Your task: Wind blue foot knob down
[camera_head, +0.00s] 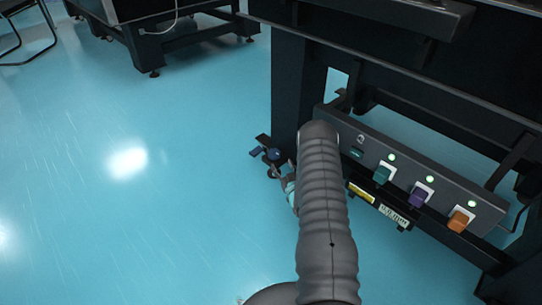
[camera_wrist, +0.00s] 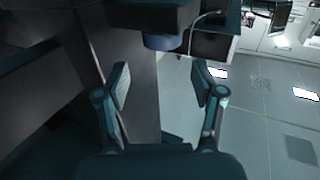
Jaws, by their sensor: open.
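The blue foot knob (camera_wrist: 163,42) shows in the wrist view as a short blue cylinder under a dark block, at the top centre. In the head view the blue knob (camera_head: 274,154) is a small patch low beside the table leg, partly covered by dark parts. My gripper (camera_wrist: 160,80) is open and empty, its two fingers spread left and right. The knob appears beyond the fingertips, in line with the gap, and apart from them. In the head view my gripper (camera_head: 280,171) is close to the knob, mostly hidden by my arm.
The dark table leg (camera_head: 296,85) stands right beside the knob. A grey panel (camera_head: 400,170) with teal, purple and orange switches and green lights runs to the right of my arm. Another dark table (camera_head: 150,40) stands at the back. The blue floor at left is clear.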

